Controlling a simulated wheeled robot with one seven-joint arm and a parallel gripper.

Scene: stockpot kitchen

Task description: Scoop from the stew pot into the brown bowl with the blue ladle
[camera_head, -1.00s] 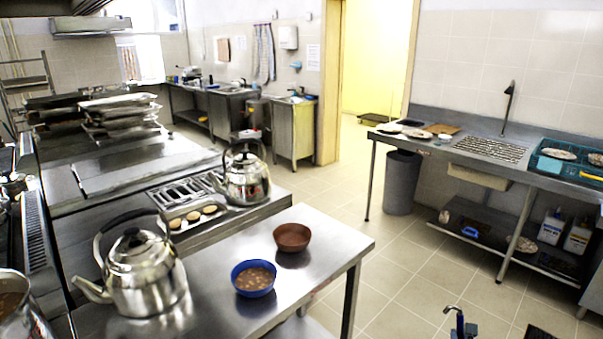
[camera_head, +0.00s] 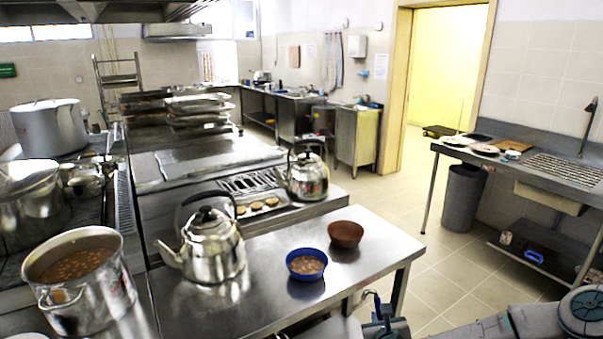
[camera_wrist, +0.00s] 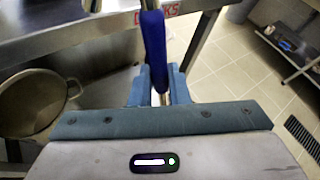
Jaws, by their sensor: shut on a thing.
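The stew pot (camera_head: 88,290), an open steel pot of brown stew, stands at the lower left in the head view. The brown bowl (camera_head: 346,234) sits on the steel table to its right and looks empty. My gripper (camera_head: 383,328) is at the bottom edge of the head view, in front of the table and well right of the pot. In the wrist view my gripper (camera_wrist: 157,88) is shut on the blue handle of the ladle (camera_wrist: 153,40). The scooping end of the ladle is not clearly visible.
A blue bowl of stew (camera_head: 306,265) stands beside the brown bowl. A steel kettle (camera_head: 210,248) stands between the pot and the bowls; another kettle (camera_head: 306,178) is behind. The steel table's edge (camera_wrist: 60,48) is close to my gripper.

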